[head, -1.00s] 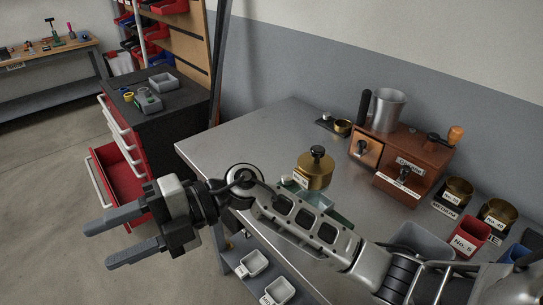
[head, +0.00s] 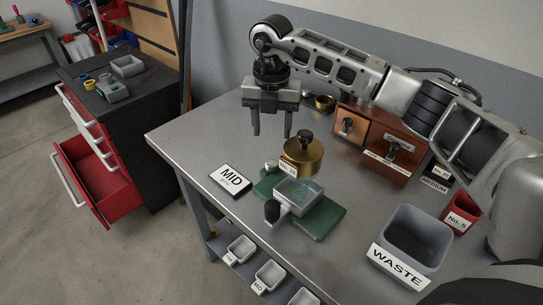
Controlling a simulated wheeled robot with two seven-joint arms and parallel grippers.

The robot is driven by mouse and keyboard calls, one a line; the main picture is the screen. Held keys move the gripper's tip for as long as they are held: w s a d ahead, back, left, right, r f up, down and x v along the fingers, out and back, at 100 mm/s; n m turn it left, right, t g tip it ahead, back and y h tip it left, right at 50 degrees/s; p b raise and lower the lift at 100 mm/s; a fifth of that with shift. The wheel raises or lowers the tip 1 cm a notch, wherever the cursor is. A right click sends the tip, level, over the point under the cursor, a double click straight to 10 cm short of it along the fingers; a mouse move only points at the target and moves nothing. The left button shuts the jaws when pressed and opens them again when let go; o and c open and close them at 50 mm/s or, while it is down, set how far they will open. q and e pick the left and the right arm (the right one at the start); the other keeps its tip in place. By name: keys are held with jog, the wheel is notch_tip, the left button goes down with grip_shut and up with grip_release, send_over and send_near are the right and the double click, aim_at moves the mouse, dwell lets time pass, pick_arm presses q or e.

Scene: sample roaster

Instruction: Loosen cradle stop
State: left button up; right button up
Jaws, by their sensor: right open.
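Which part is the cradle stop I cannot tell. My right gripper (head: 272,130) is open and empty, fingers down, behind and left of the brass pot, apart from it. My left gripper is not in view.
A grey WASTE bin (head: 415,240) and a red No. 5 cup (head: 460,212) stand at the right. Small trays sit on the lower shelf. A red drawer (head: 100,180) hangs open at left.

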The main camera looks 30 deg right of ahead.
aim_at(271, 163)
notch_tip(271, 163, down, 10)
jog(key=shift+f+p, duration=0.1)
jog(key=shift+p, duration=0.35)
jog(key=c, duration=1)
